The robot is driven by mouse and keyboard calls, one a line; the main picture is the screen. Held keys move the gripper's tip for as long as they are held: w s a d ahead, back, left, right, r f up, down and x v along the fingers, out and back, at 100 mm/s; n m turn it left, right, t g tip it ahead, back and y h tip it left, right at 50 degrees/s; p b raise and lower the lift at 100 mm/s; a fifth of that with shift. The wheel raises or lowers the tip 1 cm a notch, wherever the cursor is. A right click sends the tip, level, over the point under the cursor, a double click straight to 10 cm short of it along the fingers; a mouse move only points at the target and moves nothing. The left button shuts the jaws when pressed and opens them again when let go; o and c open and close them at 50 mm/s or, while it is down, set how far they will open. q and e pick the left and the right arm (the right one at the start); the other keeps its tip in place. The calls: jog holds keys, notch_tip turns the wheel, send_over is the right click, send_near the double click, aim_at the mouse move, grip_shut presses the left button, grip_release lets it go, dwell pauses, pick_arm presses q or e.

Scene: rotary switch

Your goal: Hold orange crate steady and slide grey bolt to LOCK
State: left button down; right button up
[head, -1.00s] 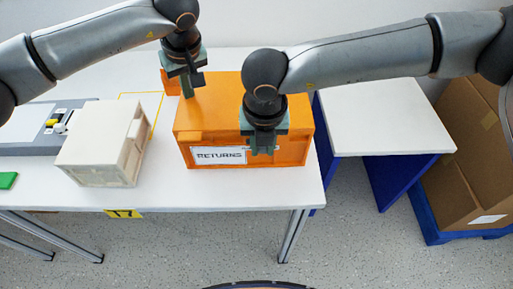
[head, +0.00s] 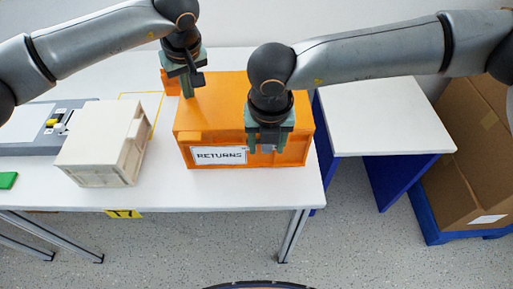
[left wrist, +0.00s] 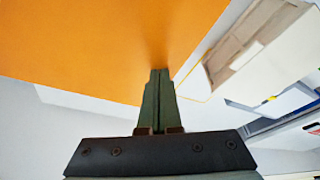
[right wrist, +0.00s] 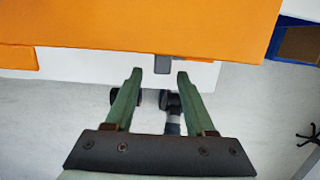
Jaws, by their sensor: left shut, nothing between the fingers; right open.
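The orange crate (head: 215,117) stands on the white table with a RETURNS label (head: 219,155) on its front. A small grey bolt (right wrist: 162,64) shows at the crate's edge in the right wrist view. My right gripper (head: 268,147) is open at the crate's front, right of the label. In the right wrist view its fingers (right wrist: 160,77) lie to either side of the bolt, with gaps. My left gripper (head: 187,90) is shut and empty at the crate's back left. In the left wrist view its fingertips (left wrist: 156,75) are at the orange wall; contact is unclear. No LOCK mark is readable.
A cream box (head: 95,145) stands left of the crate. A grey panel with a yellow part (head: 52,122) and a green piece (head: 8,180) lie farther left. A lower white table (head: 385,118) and a cardboard box (head: 460,150) are to the right.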

pick_arm(q)
jog(key=shift+s+f, duration=0.2)
jog(key=shift+f, duration=0.15)
pick_arm(e)
jog(key=shift+s+r, duration=0.2)
jog(key=shift+r, duration=0.8)
jog(key=shift+s+r, duration=0.2)
jog(key=shift+r, duration=0.8)
pick_arm(q)
jog(key=shift+w+r+p, duration=0.2)
jog(key=shift+r+p, duration=2)
jog(key=shift+r, duration=1.05)
pick_arm(e)
notch_tip(320, 180, up, 4)
jog(key=shift+r, duration=0.1)
